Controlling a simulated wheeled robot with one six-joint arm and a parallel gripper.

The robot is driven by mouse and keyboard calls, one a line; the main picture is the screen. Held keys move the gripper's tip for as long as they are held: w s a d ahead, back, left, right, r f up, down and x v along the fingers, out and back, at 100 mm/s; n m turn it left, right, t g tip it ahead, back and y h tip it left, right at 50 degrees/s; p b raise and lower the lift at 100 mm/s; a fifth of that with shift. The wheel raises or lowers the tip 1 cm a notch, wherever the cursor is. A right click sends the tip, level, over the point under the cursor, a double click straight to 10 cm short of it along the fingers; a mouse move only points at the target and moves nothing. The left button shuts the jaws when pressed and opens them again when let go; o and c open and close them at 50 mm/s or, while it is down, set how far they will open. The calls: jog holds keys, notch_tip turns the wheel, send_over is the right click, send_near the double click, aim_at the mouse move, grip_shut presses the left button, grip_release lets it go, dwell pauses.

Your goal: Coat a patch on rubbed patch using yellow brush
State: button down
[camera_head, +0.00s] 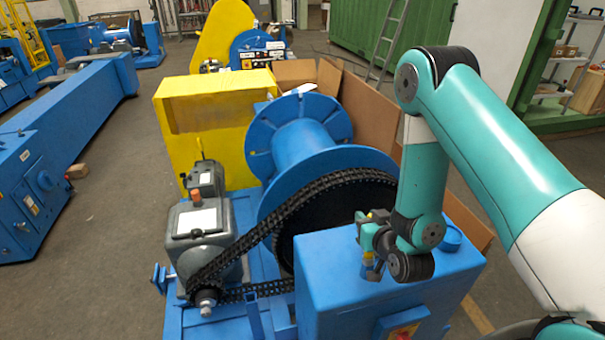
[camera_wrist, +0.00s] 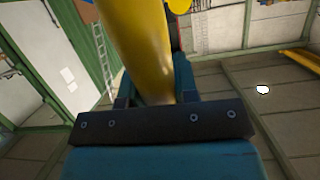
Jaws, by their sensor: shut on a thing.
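The yellow brush shows in the wrist view as a thick, smooth yellow shaft (camera_wrist: 140,45) rising between the jaws of my gripper (camera_wrist: 155,92). My gripper is shut on it; the brush's far end is out of that view. In the head view my gripper (camera_head: 371,255) hangs above the blue box at the front, with small yellow parts showing at it. The bristles cannot be made out. A duller brownish band (camera_head: 215,114) on the front of the yellow housing (camera_head: 210,88) may be the rubbed patch. My gripper is well to the right of it and nearer the camera.
A blue drum (camera_head: 300,140), a black chain (camera_head: 270,225) and a grey motor (camera_head: 200,228) lie between my gripper and the yellow housing. The blue box (camera_head: 335,275) is below my gripper. Brown boards (camera_head: 365,110) stand behind the drum. Open floor (camera_head: 105,225) lies to the left.

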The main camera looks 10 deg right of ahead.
jog(key=w+a+r+m+t+y+p, duration=0.1)
jog(key=w+a+r+p, duration=0.15)
jog(key=w+r, duration=0.2)
jog(key=w+a+r+m+t+p, duration=0.1)
jog(key=w+a+r+p, duration=0.15)
jog(key=w, duration=0.25)
jog(key=f+b, duration=0.4)
jog(key=b, duration=0.1)
jog(key=shift+w+a+f, duration=0.25)
jog(key=shift+f, duration=0.05)
jog(key=shift+b, duration=0.35)
